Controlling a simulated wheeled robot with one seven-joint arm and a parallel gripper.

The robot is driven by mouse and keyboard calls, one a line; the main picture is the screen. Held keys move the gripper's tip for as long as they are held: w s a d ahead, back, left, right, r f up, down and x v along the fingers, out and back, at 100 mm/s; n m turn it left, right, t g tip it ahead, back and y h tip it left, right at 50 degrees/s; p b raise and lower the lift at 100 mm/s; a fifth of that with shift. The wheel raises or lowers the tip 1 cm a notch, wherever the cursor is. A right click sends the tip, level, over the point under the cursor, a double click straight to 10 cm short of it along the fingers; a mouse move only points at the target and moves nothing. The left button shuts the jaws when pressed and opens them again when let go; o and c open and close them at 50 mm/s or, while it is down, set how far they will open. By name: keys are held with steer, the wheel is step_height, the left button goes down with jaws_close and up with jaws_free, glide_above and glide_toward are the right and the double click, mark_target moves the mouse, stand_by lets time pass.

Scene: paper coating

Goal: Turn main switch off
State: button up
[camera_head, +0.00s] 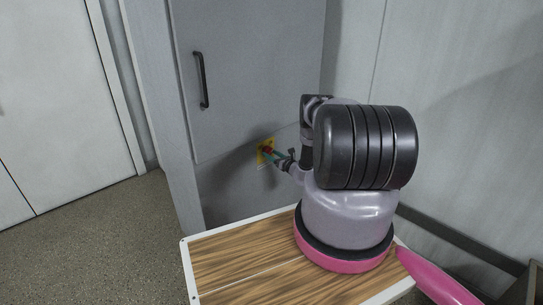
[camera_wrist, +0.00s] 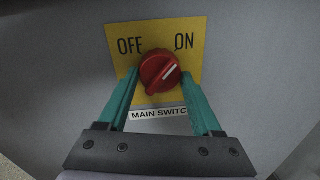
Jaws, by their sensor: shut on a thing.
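The main switch is a red round knob (camera_wrist: 158,78) on a yellow plate (camera_wrist: 195,32) marked OFF at left and ON at right. Its white mark points up and right, toward ON. A label reading MAIN SWITCH (camera_wrist: 158,114) is below it, its right end partly covered by a finger. My gripper (camera_wrist: 160,73) has its green fingers on either side of the knob and is shut on it. In the head view the yellow plate (camera_head: 262,158) is low on a grey cabinet, and my gripper (camera_head: 271,153) reaches it; the knob is small there.
The grey cabinet (camera_head: 245,60) has a black vertical handle (camera_head: 201,80) above and left of the switch. A wood-topped surface with a white rim (camera_head: 215,236) lies in front, below my arm. A pale wall is at right. Open floor (camera_head: 100,235) and a white door (camera_head: 55,90) are at left.

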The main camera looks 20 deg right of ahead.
steer(key=shift+d+f+n+y, duration=0.1)
steer(key=shift+n+y, duration=0.25)
steer(key=shift+n, duration=4.15)
steer(key=shift+d+n+y, duration=0.1)
steer(key=shift+n+y, duration=0.25)
steer(key=shift+n, duration=4.45)
steer(key=o, duration=1.4)
steer(key=shift+c, duration=0.2)
steer(key=v, duration=1)
steer(key=shift+s+f, duration=0.15)
steer(key=shift+s, duration=0.2)
